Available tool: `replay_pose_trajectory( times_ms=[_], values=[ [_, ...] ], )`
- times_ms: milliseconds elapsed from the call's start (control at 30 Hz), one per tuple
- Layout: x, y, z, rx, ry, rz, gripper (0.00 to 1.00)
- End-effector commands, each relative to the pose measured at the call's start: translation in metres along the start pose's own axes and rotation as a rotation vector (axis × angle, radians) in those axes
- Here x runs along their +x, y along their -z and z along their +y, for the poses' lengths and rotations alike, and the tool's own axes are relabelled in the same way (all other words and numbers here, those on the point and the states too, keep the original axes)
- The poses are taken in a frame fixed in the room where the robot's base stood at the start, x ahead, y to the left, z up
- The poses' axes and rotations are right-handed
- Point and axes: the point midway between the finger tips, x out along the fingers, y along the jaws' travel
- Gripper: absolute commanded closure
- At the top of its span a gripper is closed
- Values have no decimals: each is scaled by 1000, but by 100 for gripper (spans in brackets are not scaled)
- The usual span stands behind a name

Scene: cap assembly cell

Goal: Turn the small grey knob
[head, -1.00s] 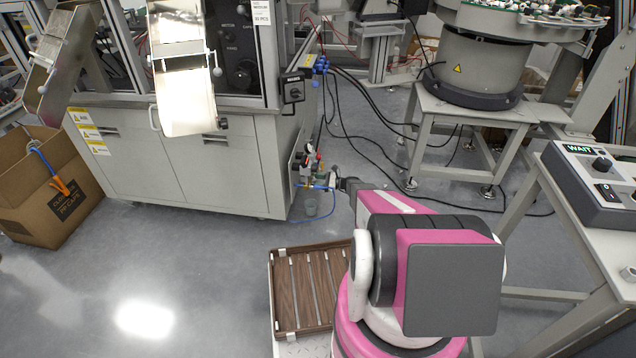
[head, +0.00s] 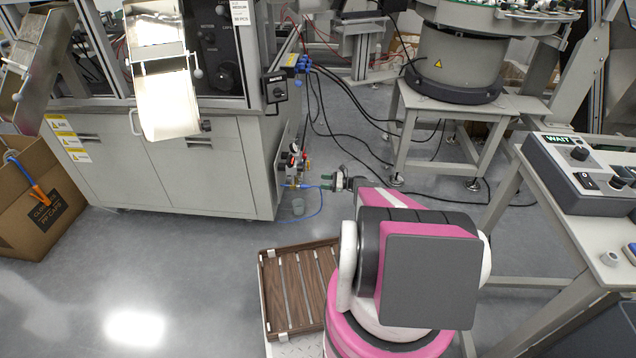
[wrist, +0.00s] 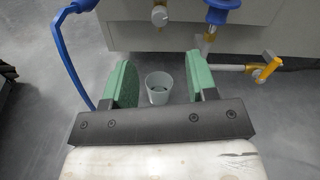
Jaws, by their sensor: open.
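In the wrist view a small grey knob (wrist: 160,16) sits at the top middle, low on the machine's side, ahead of the fingertips and apart from them. My gripper (wrist: 161,66) is open, with green finger pads and nothing between them. In the head view my gripper (head: 337,182) is just right of the air fittings (head: 293,160) on the machine's lower right side. The small grey knob is too small to pick out there.
A slatted wooden tray (head: 262,300) lies near my arm.

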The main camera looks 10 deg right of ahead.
Motion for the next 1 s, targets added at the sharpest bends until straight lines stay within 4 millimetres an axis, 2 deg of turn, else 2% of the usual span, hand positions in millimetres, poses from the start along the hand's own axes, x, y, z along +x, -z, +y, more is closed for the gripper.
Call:
replay_pose_trajectory(
  times_ms=[400,733,867,1000],
  values=[
    [-3,0,0,10,0,0,47],
    [-5,-1,0,337,0,0,47],
    [-1,-1,0,392,-1,0,47],
    [14,-1,0,395,-2,0,47]
  ],
)
